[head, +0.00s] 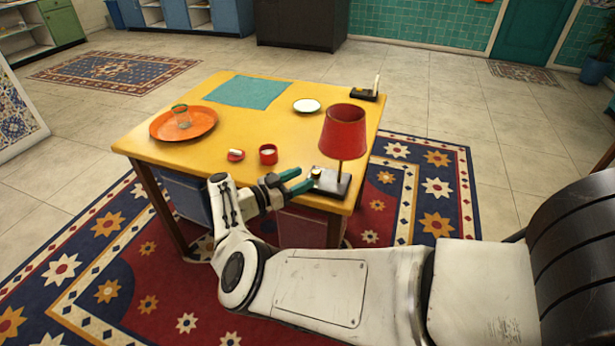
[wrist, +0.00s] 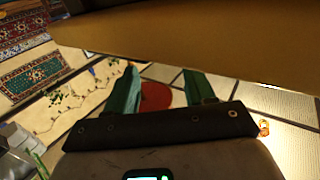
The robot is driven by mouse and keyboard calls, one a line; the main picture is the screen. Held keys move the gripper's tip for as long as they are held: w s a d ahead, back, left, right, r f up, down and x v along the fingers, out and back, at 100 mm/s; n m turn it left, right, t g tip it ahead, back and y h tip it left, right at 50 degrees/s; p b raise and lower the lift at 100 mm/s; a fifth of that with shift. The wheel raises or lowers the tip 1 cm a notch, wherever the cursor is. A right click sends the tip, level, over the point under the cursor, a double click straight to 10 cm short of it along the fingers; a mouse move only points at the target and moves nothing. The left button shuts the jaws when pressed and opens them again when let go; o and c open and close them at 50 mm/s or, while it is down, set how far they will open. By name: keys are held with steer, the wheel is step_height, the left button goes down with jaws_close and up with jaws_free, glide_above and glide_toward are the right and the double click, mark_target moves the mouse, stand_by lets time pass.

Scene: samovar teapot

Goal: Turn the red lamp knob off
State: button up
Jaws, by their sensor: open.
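The red lamp (head: 343,131) stands at the near right corner of the yellow table, its red shade above a dark, flat base (head: 333,182). A small light-coloured knob (head: 316,172) appears at the left end of the base. My gripper (head: 299,181) is at the table's near edge, just left of the base, its teal fingers pointing at the knob. The fingers are apart with nothing held. In the wrist view, my gripper (wrist: 162,80) shows both fingers spread, with a red round shape (wrist: 155,97) beyond them that I cannot identify. Whether a finger touches the knob is unclear.
The yellow table (head: 215,160) carries an orange tray (head: 165,127) with a glass, a red cup (head: 268,157), a small red dish (head: 236,156), a white plate (head: 306,105), a teal mat (head: 246,92) and a black holder (head: 367,95). The table's middle is fairly clear.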

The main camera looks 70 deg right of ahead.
steer(key=b+v, duration=0.1)
steer(key=v, duration=0.6)
steer(key=shift+w+a, duration=0.1)
